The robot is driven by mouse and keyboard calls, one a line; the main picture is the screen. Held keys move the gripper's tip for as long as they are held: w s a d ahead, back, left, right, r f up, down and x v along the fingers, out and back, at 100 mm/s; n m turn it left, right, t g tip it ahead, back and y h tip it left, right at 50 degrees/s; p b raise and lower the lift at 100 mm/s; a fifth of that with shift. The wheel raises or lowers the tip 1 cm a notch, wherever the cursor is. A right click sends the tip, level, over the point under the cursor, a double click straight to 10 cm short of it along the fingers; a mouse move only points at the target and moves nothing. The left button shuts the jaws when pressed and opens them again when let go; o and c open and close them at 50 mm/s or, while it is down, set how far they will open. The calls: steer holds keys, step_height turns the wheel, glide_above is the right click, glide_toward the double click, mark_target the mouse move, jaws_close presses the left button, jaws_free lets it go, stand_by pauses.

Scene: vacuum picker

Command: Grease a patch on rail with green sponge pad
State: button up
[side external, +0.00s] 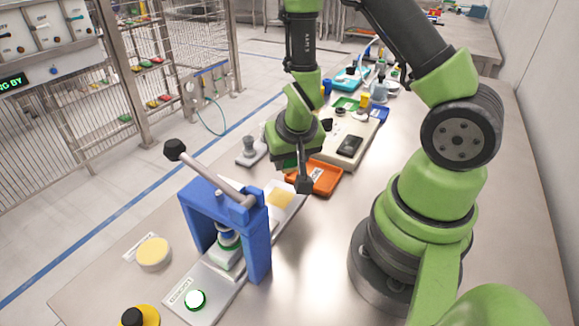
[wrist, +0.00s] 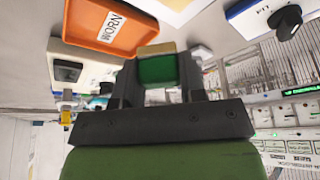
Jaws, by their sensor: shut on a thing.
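The green sponge pad (wrist: 157,70), with a tan layer along its upper edge, sits between my fingers in the wrist view. My gripper (wrist: 158,82) is shut on it. In the side view my gripper (side external: 303,184) hangs by the near left edge of an orange tray (side external: 325,180); the pad is mostly hidden there. A pale plate (side external: 292,212) with a yellow square patch (side external: 280,198) lies just below and left of my gripper. I cannot tell for certain which part is the rail. A round tub with a pale yellow top (side external: 153,253) stands at the left.
A lit button (side external: 195,299) is in front. Small items crowd the bench behind.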

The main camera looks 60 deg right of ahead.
steer(key=shift+r, duration=0.25)
steer(key=shift+r, duration=0.1)
steer(key=shift+r, duration=1.4)
